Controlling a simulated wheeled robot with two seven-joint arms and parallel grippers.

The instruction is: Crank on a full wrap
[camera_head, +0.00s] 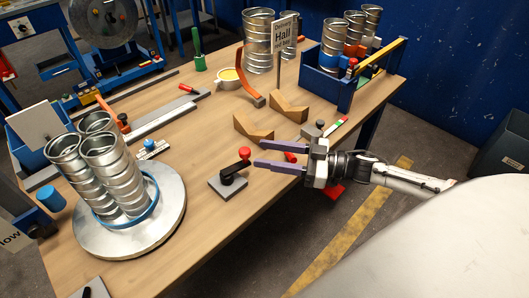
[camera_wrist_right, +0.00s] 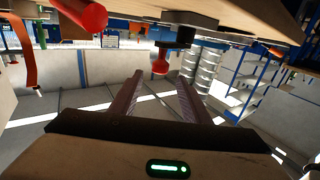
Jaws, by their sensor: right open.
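A crank with a red knob (camera_head: 244,153) on a black arm (camera_head: 234,169) stands on a grey base plate (camera_head: 226,186) near the table's front edge. My right gripper (camera_head: 260,153) is open, its two purple-grey fingers pointing left at the knob from the right. In the right wrist view the red knob (camera_wrist_right: 160,66) shows just past the gap between the fingertips (camera_wrist_right: 160,77), apparently not held. A round metal turntable (camera_head: 90,243) at the left carries several upright spiral ducts (camera_head: 112,168) with a blue band (camera_head: 148,212) near their base. My left gripper is out of view.
Wooden V-blocks (camera_head: 254,127) lie behind the crank. A blue crate (camera_head: 325,88) with ducts stands at the back right. Bare tabletop lies between turntable and crank.

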